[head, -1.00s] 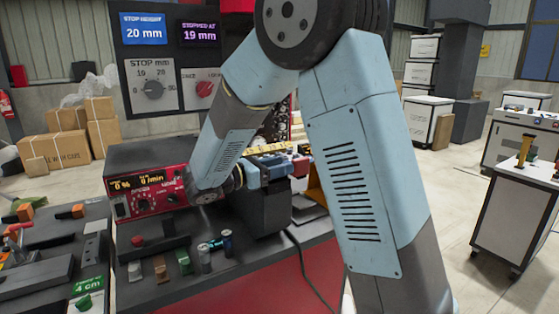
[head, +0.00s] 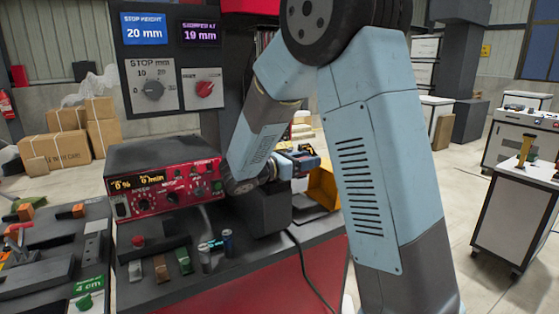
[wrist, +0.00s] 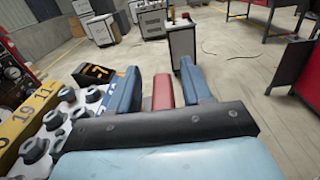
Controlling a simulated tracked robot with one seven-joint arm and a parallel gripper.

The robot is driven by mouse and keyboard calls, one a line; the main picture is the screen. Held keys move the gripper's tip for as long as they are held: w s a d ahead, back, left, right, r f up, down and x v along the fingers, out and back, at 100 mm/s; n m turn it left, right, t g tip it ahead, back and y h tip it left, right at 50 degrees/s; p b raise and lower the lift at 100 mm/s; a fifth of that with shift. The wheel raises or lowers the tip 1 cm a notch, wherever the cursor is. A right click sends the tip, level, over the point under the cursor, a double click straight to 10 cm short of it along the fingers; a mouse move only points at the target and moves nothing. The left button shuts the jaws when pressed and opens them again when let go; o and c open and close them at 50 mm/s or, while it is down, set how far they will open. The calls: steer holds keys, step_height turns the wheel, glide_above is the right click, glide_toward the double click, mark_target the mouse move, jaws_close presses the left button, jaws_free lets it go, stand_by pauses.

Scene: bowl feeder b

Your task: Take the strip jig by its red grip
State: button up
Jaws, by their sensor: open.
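My gripper (wrist: 160,75) is open in the wrist view, with one blue finger on each side of a red block (wrist: 163,93). The block looks like the strip jig's red grip, and the fingers are not closed on it. The rest of the jig is hidden behind my gripper, so I cannot tell its shape. In the head view my gripper (head: 299,163) is small, above and behind a dark block, and partly hidden by my arm.
The wrist view shows a yellow numbered scale (wrist: 28,122) and several grey-capped parts (wrist: 60,118) close on the left. In the head view, a red control box (head: 165,185) stands left of my gripper and a yellow bin (head: 322,187) below right.

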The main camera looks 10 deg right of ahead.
jaws_close()
stand_by(0.3)
stand_by(0.3)
